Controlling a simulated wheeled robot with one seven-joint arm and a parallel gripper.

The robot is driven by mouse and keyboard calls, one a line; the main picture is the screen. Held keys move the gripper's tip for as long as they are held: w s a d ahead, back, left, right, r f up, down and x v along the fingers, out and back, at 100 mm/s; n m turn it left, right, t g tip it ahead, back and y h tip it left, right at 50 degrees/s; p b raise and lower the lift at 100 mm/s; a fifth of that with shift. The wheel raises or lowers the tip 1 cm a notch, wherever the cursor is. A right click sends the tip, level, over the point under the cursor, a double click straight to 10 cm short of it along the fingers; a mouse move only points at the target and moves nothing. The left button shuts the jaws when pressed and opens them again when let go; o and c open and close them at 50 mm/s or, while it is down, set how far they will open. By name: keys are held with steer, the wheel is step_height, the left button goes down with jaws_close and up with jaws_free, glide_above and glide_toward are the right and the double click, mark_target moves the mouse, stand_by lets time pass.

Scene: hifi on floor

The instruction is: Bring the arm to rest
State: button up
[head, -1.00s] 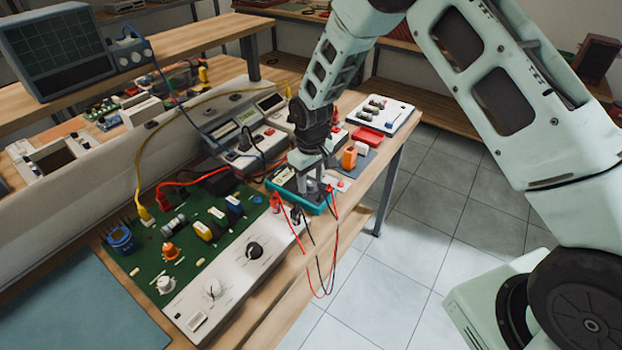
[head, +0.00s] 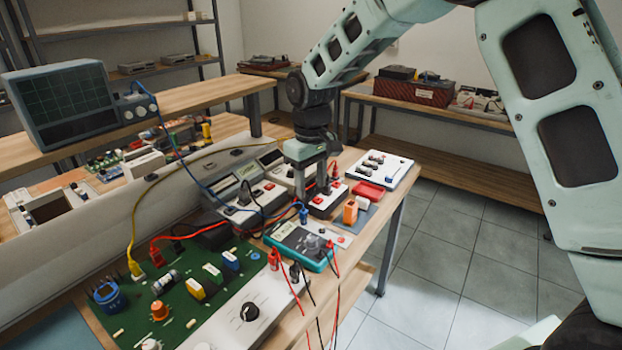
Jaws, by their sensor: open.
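My gripper (head: 309,192) points down above the back part of the workbench (head: 385,215). It hangs behind the teal-edged multimeter (head: 298,244), in front of the grey bench instruments. The jaws are open, with nothing seen between them. The fingertips partly overlap the red-buttoned device behind them, so I cannot tell their exact height above it.
A green circuit board (head: 185,295) with a white control panel (head: 250,312) fills the near bench. Red and black leads (head: 335,275) hang over its edge. An oscilloscope (head: 65,105) stands on the left shelf. Tiled floor (head: 450,260) is clear to the right.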

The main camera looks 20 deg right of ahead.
steer(key=shift+r, duration=0.65)
steer(key=s+a+r+n, duration=0.1)
steer(key=s+a+r, duration=0.2)
steer(key=s+a, duration=0.45)
steer(key=s+d+f+n, duration=0.1)
steer(key=s, duration=2.5)
steer(key=shift+s+d+n+y, duration=0.25)
steer(key=shift+s+n+y, duration=0.05)
steer(key=shift+n, duration=0.1)
steer(key=shift+o, duration=0.3)
steer(key=shift+w, duration=0.15)
